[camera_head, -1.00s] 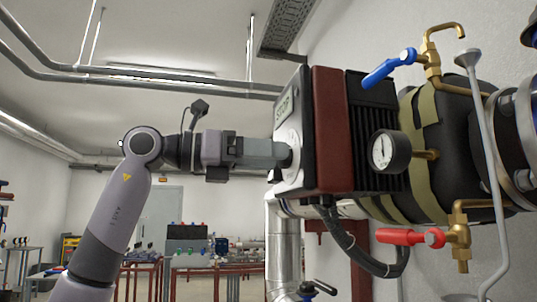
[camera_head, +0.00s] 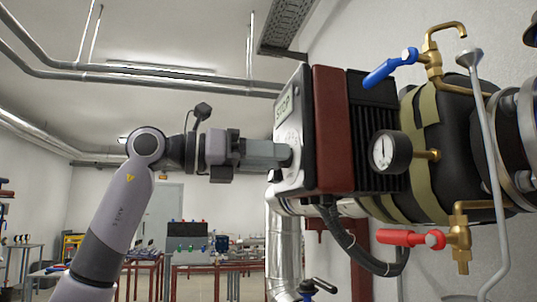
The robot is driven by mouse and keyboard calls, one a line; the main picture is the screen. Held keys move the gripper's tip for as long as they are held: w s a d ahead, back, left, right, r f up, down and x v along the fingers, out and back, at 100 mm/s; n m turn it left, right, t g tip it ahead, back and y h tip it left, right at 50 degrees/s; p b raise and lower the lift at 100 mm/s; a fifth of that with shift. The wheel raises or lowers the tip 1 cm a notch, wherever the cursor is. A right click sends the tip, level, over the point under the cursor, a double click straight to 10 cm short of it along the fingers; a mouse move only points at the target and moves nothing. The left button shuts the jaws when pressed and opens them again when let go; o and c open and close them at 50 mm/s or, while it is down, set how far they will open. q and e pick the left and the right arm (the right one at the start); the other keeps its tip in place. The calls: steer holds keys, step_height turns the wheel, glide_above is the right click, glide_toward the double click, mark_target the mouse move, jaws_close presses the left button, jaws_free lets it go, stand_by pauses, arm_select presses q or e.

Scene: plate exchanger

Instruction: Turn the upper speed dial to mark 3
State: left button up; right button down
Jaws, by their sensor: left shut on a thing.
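The pump head (camera_head: 330,130), a red and black housing, stands at the right of centre in the head view. Its pale front face (camera_head: 287,135) is turned to the left and seen nearly edge-on. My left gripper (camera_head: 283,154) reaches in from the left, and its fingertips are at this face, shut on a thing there. The speed dial is hidden behind the fingers, so its pointer and marks cannot be read. My right gripper is not in view.
A blue-handled valve (camera_head: 390,68), a pressure gauge (camera_head: 389,151) and a red-handled valve (camera_head: 411,238) are right of the pump head. A black cable (camera_head: 350,245) hangs below it. Workbenches (camera_head: 215,262) stand far back. The air left of the face is open apart from my arm.

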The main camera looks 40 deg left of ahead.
arm_select(q)
steer(key=n+p, duration=0.4)
steer(key=n, duration=0.6)
steer(key=shift+r+n, duration=0.1)
steer(key=shift+n, duration=0.2)
stand_by(0.4)
steer(key=o, duration=1.1)
steer(key=shift+c, duration=0.2)
steer(key=b+v, duration=0.1)
steer(key=v, duration=0.6)
